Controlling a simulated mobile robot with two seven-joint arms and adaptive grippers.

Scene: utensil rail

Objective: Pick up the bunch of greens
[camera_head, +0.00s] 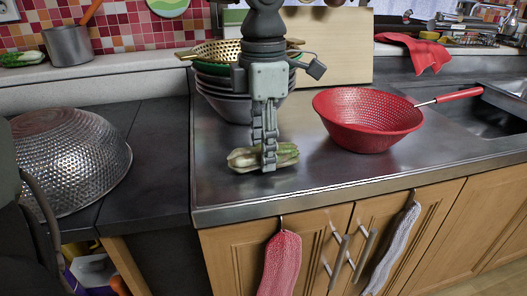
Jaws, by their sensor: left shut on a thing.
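A bunch of greens (244,159), pale with green ends, lies lengthwise on the steel counter near its front edge. My left gripper (269,163) points straight down over it, with its fingers shut on the middle of the bunch. The fingers hide that middle part, and the two ends stick out left and right. The bunch is at or very close to the counter surface; I cannot tell if it is clear of it. My right gripper is not in view.
A red colander (367,126) stands right of the gripper, and stacked bowls (215,98) with a gold colander stand behind it. A large metal colander (62,165) is upturned at left. Another bunch of greens (22,59) lies by a pot (68,46). A sink is at far right.

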